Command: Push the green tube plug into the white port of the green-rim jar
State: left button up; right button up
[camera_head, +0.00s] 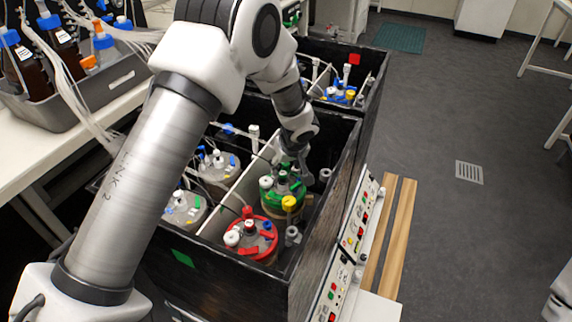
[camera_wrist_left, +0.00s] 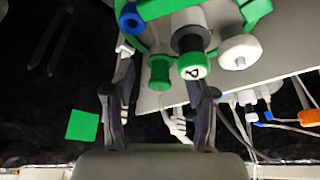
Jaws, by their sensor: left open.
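The green-rim jar (camera_head: 270,208) stands in the black box beside a red-rim jar, with its top partly hidden by my left gripper (camera_head: 290,163). In the left wrist view, the green rim (camera_wrist_left: 257,10) shows at the top. Two green caps or plugs stand side by side, a plain one (camera_wrist_left: 158,72) and one with a dark mark (camera_wrist_left: 193,68). I cannot tell which is the tube plug. A white port (camera_wrist_left: 238,50) is right of them. My left gripper (camera_wrist_left: 160,88) is open, its fingers on either side of the plain green piece, apparently not touching it.
The red-rim jar (camera_head: 250,240) stands nearer me. Grey-topped jars (camera_head: 185,208) are beyond a white divider (camera_head: 245,190) on the left. Box walls (camera_head: 345,170) enclose the jars. Control panels (camera_head: 357,222) line the right side. Tubes cross the left.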

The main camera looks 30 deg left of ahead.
pick_arm(q)
jog(key=shift+r, duration=0.1)
jog(key=v, duration=1.1)
jog(key=shift+d+r, duration=0.2)
jog(key=shift+r, duration=0.15)
jog(key=shift+s, duration=0.1)
